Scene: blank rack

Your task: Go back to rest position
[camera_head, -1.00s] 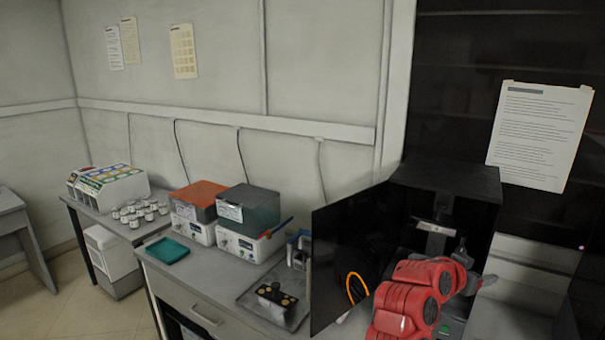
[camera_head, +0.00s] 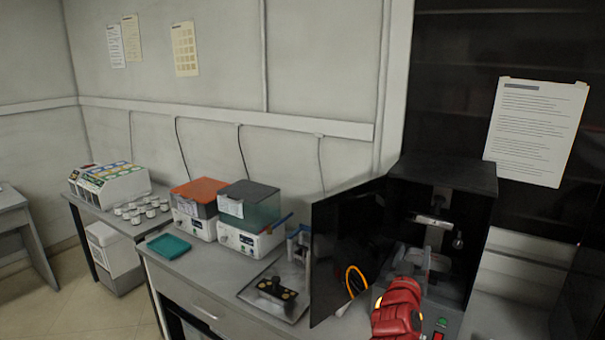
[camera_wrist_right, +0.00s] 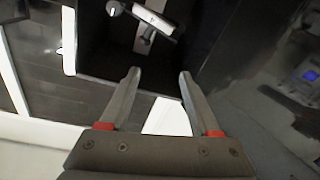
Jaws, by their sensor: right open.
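My right arm shows red at the lower right of the head view, and my right gripper (camera_head: 415,262) reaches toward the front of a black open-fronted box (camera_head: 470,185). In the right wrist view the right gripper (camera_wrist_right: 157,88) is open, its two fingers apart with nothing between them. The dark interior of the box (camera_wrist_right: 100,45) lies beyond the fingertips, with a pale bracket part (camera_wrist_right: 153,22) inside it. My left gripper is in neither view.
The black door (camera_head: 335,250) of the box stands open to its left, with an orange ring on it. A tray (camera_head: 270,300) with a black block, two lidded boxes (camera_head: 198,200) (camera_head: 247,210) and a teal dish (camera_head: 168,246) stand on the bench. Small jars (camera_head: 140,210) are further left.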

